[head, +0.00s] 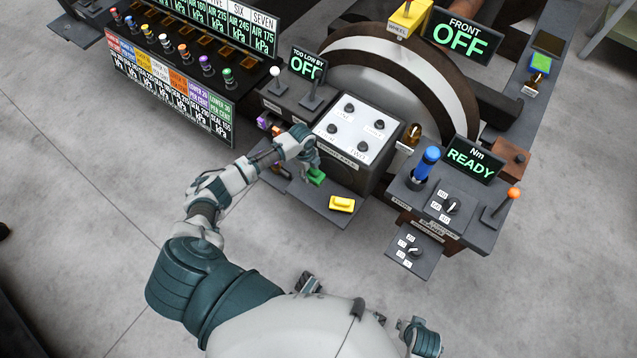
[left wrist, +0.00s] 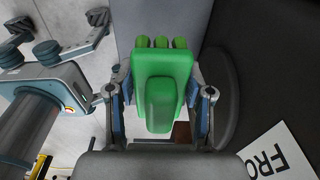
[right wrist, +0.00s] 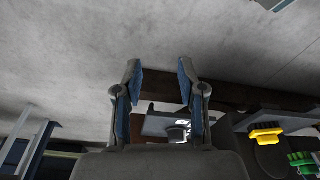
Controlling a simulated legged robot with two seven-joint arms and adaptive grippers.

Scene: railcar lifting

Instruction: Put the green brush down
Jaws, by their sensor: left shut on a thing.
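The green brush (head: 316,177) is at the dark shelf (head: 322,196) in front of the box with the white top panel. My left gripper (head: 311,165) is shut on it. In the left wrist view the green brush (left wrist: 163,80) sits between both fingers, with its green bristle tufts at the top of the picture. I cannot tell whether the brush touches the shelf. In the right wrist view my right gripper (right wrist: 159,70) is open and empty, and the green brush (right wrist: 302,160) shows at the right edge.
A yellow brush (head: 342,204) lies on the shelf, right of the green one. The white-topped box (head: 357,129) with several knobs stands behind. A pedestal with a blue handle (head: 426,160) is at the right. A rack of coloured levers (head: 180,65) is at the left.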

